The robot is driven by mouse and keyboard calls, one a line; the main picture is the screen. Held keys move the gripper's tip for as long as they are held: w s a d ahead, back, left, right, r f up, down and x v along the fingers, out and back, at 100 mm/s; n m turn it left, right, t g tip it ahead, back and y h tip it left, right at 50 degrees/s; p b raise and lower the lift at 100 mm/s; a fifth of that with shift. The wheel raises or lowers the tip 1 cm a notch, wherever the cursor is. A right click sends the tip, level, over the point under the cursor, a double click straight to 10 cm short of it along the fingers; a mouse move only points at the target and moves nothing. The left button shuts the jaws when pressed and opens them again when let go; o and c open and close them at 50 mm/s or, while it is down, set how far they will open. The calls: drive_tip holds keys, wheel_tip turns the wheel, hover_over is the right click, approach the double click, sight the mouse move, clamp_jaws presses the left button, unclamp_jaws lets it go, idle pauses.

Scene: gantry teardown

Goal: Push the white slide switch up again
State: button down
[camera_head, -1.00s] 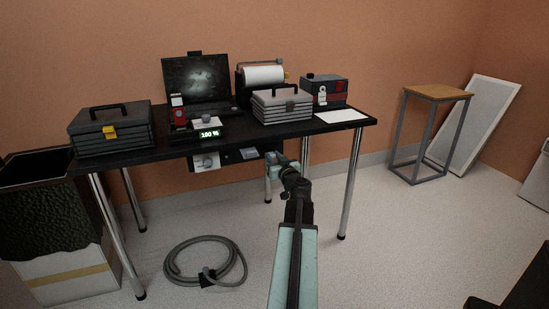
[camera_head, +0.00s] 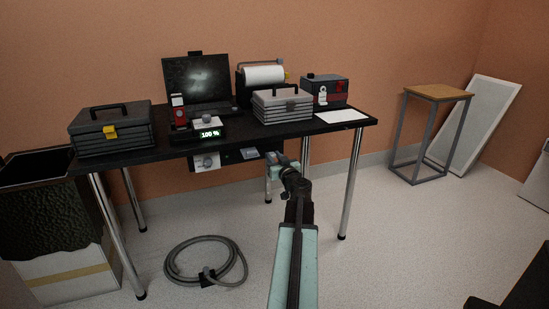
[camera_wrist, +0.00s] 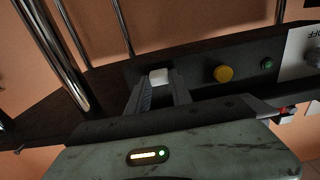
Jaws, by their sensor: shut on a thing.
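The white slide switch (camera_wrist: 159,77) sits on a dark panel (camera_wrist: 200,78) and shows in the wrist view between the tips of my gripper (camera_wrist: 158,88). The two grey fingers are closed on it, one on each side. In the head view my gripper (camera_head: 274,159) is at the table's front edge, by the right part of the dark panel (camera_head: 230,157) under the tabletop. The switch is hidden there behind my arm and gripper.
A yellow button (camera_wrist: 222,74), a green button (camera_wrist: 266,64) and a white plate with a knob (camera_wrist: 308,50) are on or beside the panel. Metal table legs (camera_head: 351,185) stand nearby. A coiled hose (camera_head: 205,262) lies on the floor.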

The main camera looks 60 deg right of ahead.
drive_tip(key=shift+s, duration=0.1)
wheel_tip(320, 180, up, 3)
drive_tip(key=p, duration=0.3)
drive_tip(key=shift+d, duration=0.1)
drive_tip(key=shift+f, duration=0.2)
drive_tip(key=c, duration=1.1)
unclamp_jaws()
drive_tip(key=shift+s+a, duration=0.2)
drive_tip(key=shift+a, duration=0.05)
drive_tip(key=v, duration=0.7)
drive_tip(key=shift+a, duration=0.1)
